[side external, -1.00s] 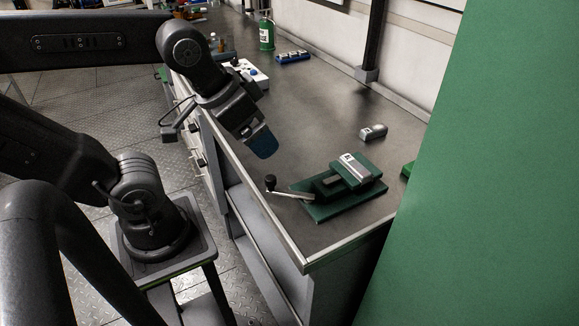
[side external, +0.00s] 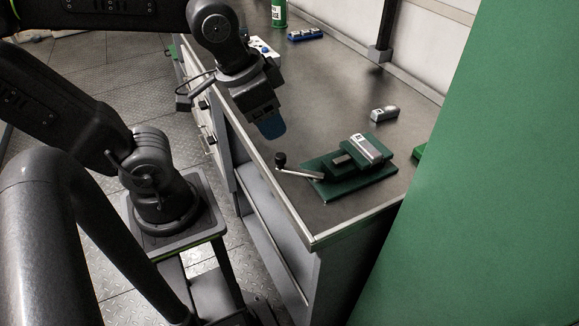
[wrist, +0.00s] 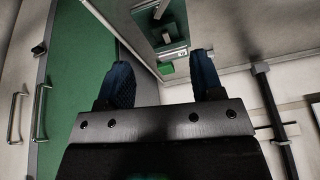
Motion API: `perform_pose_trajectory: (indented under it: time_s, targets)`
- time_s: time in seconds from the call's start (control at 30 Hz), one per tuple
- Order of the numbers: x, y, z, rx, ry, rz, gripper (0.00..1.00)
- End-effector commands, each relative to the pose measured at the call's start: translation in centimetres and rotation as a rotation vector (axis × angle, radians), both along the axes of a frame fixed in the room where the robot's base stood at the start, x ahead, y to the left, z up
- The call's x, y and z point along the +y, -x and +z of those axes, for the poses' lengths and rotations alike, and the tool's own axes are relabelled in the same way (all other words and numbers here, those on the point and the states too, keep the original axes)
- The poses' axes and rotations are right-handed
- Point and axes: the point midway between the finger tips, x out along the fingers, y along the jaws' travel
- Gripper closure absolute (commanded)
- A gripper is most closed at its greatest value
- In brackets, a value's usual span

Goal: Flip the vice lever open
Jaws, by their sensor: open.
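The vice (side external: 353,184) is a dark green block on a flat green base, near the front right corner of the bench, with a silver labelled jaw on top. Its lever (side external: 303,173) is a silver bar with a black knob (side external: 281,159), sticking out left towards the bench's front edge, low and nearly flat. My gripper (side external: 270,123) hangs above the bench edge, up and left of the knob, apart from it. In the wrist view my gripper (wrist: 160,82) has its two blue fingers spread with nothing between them. Green and grey vice parts (wrist: 172,50) show small beyond the fingers.
A grey metal piece (side external: 384,114) lies behind the vice. A blue holder (side external: 305,35) and a green bottle (side external: 279,12) stand further back. A large green panel (side external: 480,200) closes off the right side.

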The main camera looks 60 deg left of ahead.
Motion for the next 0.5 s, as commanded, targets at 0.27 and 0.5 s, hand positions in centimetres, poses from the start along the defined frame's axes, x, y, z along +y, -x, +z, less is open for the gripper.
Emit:
perform_pose_trajectory:
  time_s: [0.27,0.5]
  targets:
    - [-2.5,-0.2,-3.4,0.337,-0.269,-0.38,0.66]
    - [-4.6,-0.4,-5.9,0.597,-0.564,-0.702,0.89]
